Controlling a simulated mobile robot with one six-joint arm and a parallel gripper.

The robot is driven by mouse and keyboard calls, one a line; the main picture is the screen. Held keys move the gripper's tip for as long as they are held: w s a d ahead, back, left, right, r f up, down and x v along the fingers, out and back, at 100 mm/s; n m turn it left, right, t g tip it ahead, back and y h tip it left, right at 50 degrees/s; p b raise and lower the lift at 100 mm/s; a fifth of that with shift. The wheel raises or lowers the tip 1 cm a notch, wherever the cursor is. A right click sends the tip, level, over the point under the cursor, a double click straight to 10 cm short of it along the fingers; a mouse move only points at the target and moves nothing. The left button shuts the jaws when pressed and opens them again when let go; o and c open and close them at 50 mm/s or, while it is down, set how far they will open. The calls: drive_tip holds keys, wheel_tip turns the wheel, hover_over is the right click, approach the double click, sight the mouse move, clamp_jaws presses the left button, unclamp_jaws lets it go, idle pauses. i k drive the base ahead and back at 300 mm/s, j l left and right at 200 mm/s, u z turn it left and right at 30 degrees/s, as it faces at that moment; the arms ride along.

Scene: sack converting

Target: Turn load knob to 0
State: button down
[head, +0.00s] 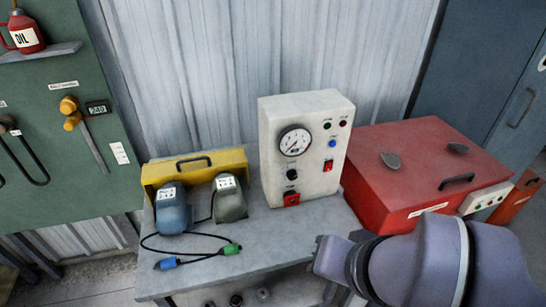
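A white control box (268,160) stands upright on the grey bench. Its front has a round dial gauge (295,141) and a black knob (291,174) below it. Under that is a red plate with a dark rotary switch (291,198). The labels are too small to read, so I cannot tell which knob is the load knob or what it is set to. My arm comes in from the lower right. My gripper end (328,256) is low, right of and below the box front, apart from the knobs. Its fingers cannot be made out.
A red lidded case (420,165) stands right of the box. A yellow holder (165,172), a blue unit (172,209) and a grey unit (230,199) with cables stand left. The bench top (285,232) before the box is clear.

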sight(292, 175)
drive_tip(key=i+j+z, duration=0.15)
drive_tip(key=j, duration=0.55)
drive_tip(key=j+z, duration=0.1)
drive_tip(key=j, duration=0.6)
